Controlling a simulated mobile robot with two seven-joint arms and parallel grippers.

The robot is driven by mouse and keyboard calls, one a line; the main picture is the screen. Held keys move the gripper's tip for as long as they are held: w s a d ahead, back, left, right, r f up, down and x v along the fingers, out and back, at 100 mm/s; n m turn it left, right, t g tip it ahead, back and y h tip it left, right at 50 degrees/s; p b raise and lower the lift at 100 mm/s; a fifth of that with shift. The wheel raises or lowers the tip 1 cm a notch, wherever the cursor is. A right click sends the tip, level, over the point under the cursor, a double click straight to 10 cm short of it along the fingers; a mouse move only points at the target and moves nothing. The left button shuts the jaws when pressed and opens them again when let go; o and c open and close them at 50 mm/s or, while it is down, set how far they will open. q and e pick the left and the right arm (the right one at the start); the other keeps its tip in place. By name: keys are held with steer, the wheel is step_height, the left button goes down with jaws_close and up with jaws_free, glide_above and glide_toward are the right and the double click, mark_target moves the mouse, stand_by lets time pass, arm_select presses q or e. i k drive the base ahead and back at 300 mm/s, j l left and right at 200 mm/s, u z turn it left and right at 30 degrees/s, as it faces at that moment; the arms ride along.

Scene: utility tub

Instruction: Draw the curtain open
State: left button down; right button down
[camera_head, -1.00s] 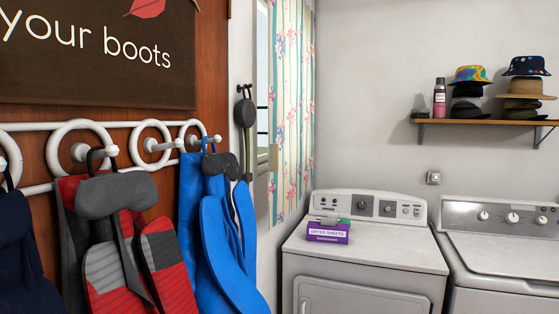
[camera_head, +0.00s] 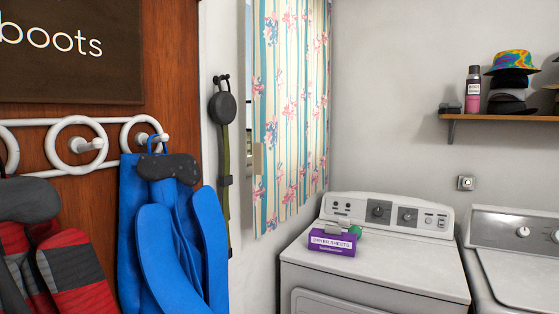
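The curtain (camera_head: 291,110) hangs on the left wall near the corner. It is striped cream and teal with pink and blue flowers. It covers most of the window, and only a narrow strip of the window (camera_head: 249,95) shows at its left edge. The curtain's top is cut off by the picture's upper edge. Neither of my grippers is in view.
A washer or dryer (camera_head: 375,270) stands in the corner by the curtain, with a purple dryer-sheets box (camera_head: 332,242) on top. A second machine (camera_head: 520,255) is at right. Blue hanging gear (camera_head: 180,240) and a rack (camera_head: 75,147) fill the left. A shelf (camera_head: 500,118) holds hats.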

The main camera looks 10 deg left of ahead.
mark_target(280, 29)
steer(key=i+l, duration=0.3)
steer(key=l, duration=0.15)
steer(key=i+l, duration=0.25)
steer(key=l, duration=0.2)
steer(key=i+l, duration=0.3)
steer(key=l, duration=0.2)
